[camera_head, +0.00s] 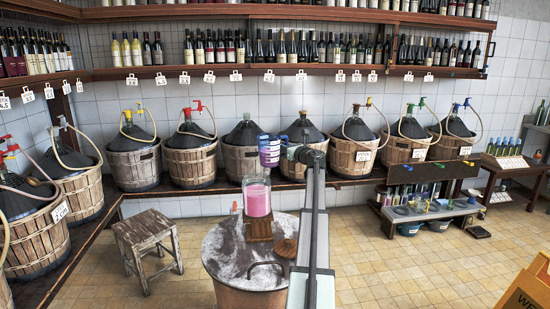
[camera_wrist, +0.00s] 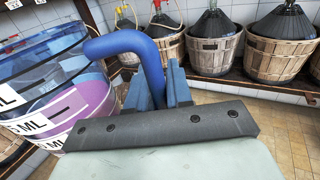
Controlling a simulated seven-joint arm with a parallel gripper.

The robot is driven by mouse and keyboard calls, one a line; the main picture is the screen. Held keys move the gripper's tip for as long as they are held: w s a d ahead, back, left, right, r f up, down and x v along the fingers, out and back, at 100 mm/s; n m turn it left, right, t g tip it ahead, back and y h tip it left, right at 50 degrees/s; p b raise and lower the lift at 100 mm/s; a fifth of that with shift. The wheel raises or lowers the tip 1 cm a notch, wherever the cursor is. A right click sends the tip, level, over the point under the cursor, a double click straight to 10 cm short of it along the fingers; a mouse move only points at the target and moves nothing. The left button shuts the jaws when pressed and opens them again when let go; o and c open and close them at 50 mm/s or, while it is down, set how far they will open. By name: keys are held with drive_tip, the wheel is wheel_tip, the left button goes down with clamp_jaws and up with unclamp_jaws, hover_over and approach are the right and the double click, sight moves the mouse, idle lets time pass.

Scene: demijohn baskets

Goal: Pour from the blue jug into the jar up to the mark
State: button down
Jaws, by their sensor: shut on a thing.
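The blue jug (camera_head: 270,157) is held in the air just above the jar. It is see-through with a blue rim and a white "ML" label. In the wrist view the jug (camera_wrist: 60,62) fills the left side, with purple-pink liquid inside. Its blue handle (camera_wrist: 125,42) is between the fingers of my gripper (camera_wrist: 163,92), which is shut on it. The gripper also shows in the head view (camera_head: 294,154). The clear jar (camera_head: 257,198) holds pink liquid over most of its height, with clear glass above. I see no stream. The mark cannot be made out.
The jar stands on a small wooden board (camera_head: 258,229) on a round grey-topped drum (camera_head: 226,252), beside a round wooden lid (camera_head: 286,248). A wooden stool (camera_head: 146,230) is at left. Basketed demijohns (camera_head: 190,155) line the wall bench behind.

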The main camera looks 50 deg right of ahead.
drive_tip(key=shift+d+f+m+g+h, duration=0.5)
drive_tip(key=shift+d+f+m+h, duration=0.3)
drive_tip(key=shift+d+f+h, duration=0.7)
drive_tip(key=r+n, duration=0.1)
drive_tip(key=n, duration=0.2)
drive_tip(key=r+n, duration=0.1)
drive_tip(key=n, duration=0.3)
drive_tip(key=r+n, duration=0.2)
drive_tip(key=n, duration=0.1)
drive_tip(key=shift+s+a, duration=0.35)
drive_tip(key=shift+s, duration=0.05)
drive_tip(key=shift+w+a+r+n+y, duration=0.1)
drive_tip(key=shift+a+r+n+y, duration=0.15)
drive_tip(key=shift+n, duration=0.35)
drive_tip(key=shift+w+a+r+n, duration=0.1)
drive_tip(key=shift+a+n, duration=0.05)
drive_tip(key=shift+n, duration=0.15)
drive_tip(key=shift+a+r, duration=0.1)
drive_tip(key=shift+r, duration=0.05)
